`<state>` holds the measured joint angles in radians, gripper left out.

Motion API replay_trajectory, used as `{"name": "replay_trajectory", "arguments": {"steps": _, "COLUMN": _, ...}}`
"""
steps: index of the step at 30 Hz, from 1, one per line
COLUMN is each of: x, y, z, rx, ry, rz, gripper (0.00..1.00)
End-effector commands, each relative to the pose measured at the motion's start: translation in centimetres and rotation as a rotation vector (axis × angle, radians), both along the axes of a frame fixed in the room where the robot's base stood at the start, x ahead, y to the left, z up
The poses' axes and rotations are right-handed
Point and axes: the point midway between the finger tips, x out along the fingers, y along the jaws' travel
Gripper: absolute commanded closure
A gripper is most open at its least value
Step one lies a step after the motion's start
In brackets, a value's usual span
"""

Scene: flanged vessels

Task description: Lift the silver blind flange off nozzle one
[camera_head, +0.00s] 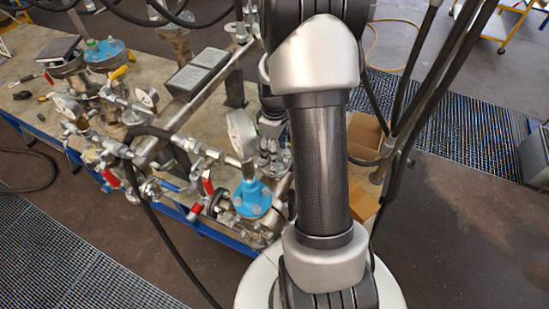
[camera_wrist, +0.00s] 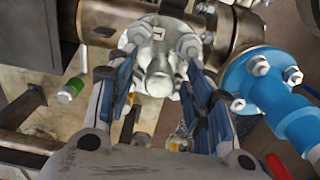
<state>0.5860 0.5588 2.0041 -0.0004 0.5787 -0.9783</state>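The silver blind flange (camera_wrist: 160,68) shows in the wrist view, with a raised centre and bolt heads around its rim, on the end of a large metal pipe nozzle. My gripper (camera_wrist: 160,72) has its two blue-padded fingers on either side of the flange's raised centre. The fingers are apart, and I see no clear contact with it. In the head view my gripper (camera_head: 270,150) points down over the pipework beside the blue flange, partly behind my arm. The silver flange cannot be made out clearly there.
A blue flange (camera_head: 252,197) with bolts stands close by; it also shows in the wrist view (camera_wrist: 275,90). A pressure gauge (camera_head: 241,133), red-handled valves and pipes crowd the bench left of my gripper. Cardboard boxes (camera_head: 364,137) lie to the right. Black cables hang nearby.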

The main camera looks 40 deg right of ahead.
Motion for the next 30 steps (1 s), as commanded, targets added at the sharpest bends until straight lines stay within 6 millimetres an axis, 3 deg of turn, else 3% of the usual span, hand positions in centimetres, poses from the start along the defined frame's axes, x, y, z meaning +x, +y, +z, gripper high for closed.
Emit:
{"name": "replay_trajectory", "arguments": {"steps": 20, "x": 0.02, "y": -0.01, "z": 0.04, "rx": 0.000, "ry": 0.000, "rz": 0.000, "gripper": 0.99}}
{"name": "replay_trajectory", "arguments": {"steps": 30, "x": 0.14, "y": -0.09, "z": 0.21, "rx": -0.003, "ry": -0.004, "rz": 0.000, "gripper": 1.00}}
